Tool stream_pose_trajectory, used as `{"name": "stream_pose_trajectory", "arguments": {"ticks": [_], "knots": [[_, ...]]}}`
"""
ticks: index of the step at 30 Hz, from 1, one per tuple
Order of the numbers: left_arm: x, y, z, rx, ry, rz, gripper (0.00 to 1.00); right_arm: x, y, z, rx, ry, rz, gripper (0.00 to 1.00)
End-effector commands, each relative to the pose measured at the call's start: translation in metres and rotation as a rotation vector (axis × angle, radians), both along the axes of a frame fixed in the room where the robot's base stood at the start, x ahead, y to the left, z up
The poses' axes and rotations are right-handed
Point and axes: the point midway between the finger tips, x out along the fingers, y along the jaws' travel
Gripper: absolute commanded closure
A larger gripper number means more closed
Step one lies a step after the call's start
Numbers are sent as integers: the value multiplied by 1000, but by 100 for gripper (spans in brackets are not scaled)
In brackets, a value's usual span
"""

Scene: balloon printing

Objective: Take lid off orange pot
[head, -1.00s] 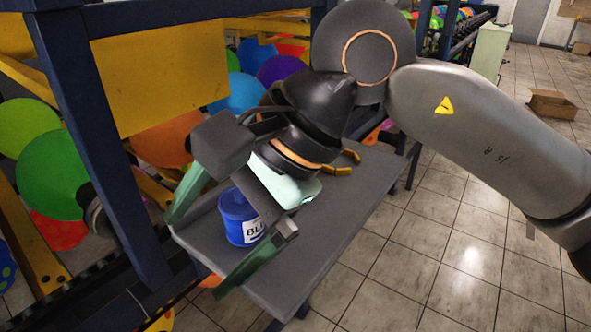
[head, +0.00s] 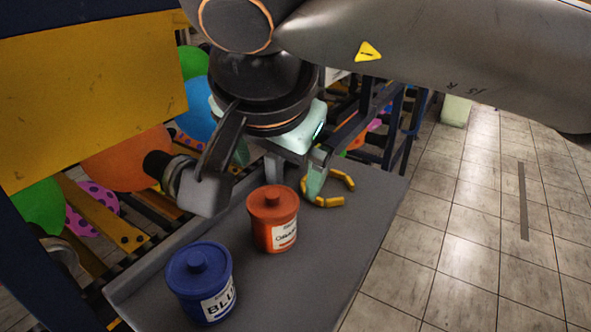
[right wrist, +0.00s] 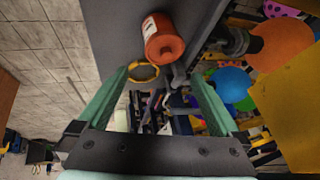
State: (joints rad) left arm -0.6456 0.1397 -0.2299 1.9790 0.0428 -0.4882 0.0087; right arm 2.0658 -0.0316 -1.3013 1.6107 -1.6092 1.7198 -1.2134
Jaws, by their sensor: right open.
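The orange pot (head: 274,228) stands upright on a grey shelf (head: 345,245), with its round knobbed lid (head: 272,198) on. It also shows in the right wrist view (right wrist: 163,42), near the top, beyond the fingertips. My right gripper (head: 276,180) is open and empty behind and above the orange pot, its green fingers apart. The fingers also show in the right wrist view (right wrist: 158,76), and neither appears to touch the pot. My left gripper is not in view.
A blue pot (head: 200,288) with its lid on stands nearer, left of the orange pot. A yellow ring-shaped piece (head: 330,192) lies on the shelf behind right. A blue frame with a yellow panel (head: 90,95) and balloons (head: 125,158) borders the left. Tiled floor (head: 465,230) lies open at right.

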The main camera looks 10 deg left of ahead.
Motion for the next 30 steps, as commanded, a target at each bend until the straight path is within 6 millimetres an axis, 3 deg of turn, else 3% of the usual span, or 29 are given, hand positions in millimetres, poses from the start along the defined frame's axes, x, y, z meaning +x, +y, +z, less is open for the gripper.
{"name": "stream_pose_trajectory", "arguments": {"ticks": [3,11,18,29,30], "knots": [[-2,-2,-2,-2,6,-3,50,10,2,-19,0,3,0,0],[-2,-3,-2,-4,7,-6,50,21,4,-38,1,4,1,0],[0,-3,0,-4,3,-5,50,38,5,-69,0,4,0,0],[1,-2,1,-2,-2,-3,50,44,7,-78,2,2,0,0],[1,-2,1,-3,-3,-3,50,44,7,-78,2,2,0,5]]}}
